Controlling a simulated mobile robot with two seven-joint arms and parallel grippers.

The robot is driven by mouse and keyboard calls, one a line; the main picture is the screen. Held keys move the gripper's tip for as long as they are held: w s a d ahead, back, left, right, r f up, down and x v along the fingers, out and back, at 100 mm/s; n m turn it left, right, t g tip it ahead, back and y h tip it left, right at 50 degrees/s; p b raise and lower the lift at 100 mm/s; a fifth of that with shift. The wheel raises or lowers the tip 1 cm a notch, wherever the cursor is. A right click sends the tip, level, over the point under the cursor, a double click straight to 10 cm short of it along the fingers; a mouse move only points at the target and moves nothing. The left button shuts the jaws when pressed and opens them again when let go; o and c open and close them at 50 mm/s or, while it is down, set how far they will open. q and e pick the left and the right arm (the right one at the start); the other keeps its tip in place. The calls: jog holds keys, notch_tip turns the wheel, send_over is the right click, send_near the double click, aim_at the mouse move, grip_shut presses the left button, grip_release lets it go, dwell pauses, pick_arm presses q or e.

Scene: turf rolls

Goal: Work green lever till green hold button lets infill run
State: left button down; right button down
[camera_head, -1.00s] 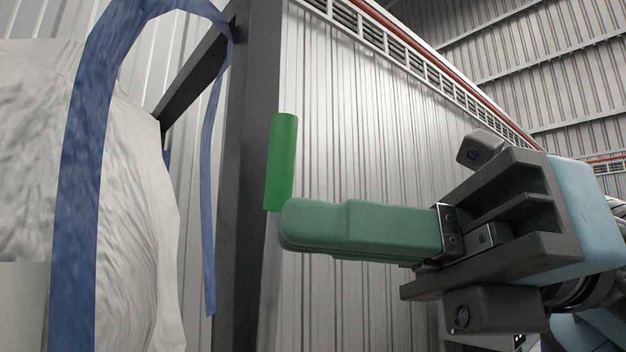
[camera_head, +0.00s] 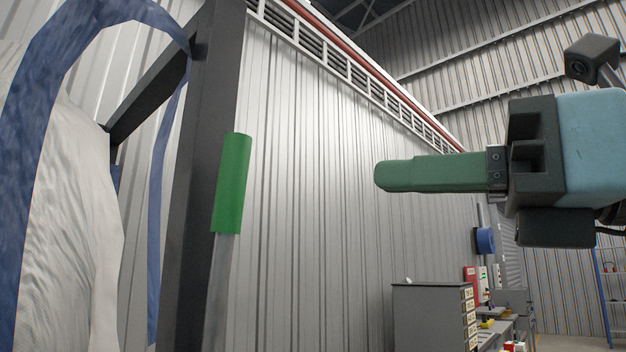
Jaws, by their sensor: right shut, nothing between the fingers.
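The green lever grip (camera_head: 232,184) is a green sleeve on a grey rod, left of centre, in front of the dark upright post. It leans slightly, its top to the right. My right gripper (camera_head: 380,176) is on the right, its green fingers shut with nothing between them, pointing left. A clear gap lies between its fingertips and the lever. The green hold button is not seen. My left gripper is not in view.
A dark frame post (camera_head: 200,150) stands beside the lever. A white bulk bag (camera_head: 75,220) with a blue strap (camera_head: 22,180) hangs at the left. A grey drawer cabinet (camera_head: 430,312) and a bench stand low at the right. Corrugated wall lies behind.

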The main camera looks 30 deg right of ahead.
aim_at(242, 183)
jog(key=x, duration=1.3)
jog(key=shift+f, duration=0.1)
jog(key=shift+w+a, duration=0.2)
jog(key=shift+w, duration=0.05)
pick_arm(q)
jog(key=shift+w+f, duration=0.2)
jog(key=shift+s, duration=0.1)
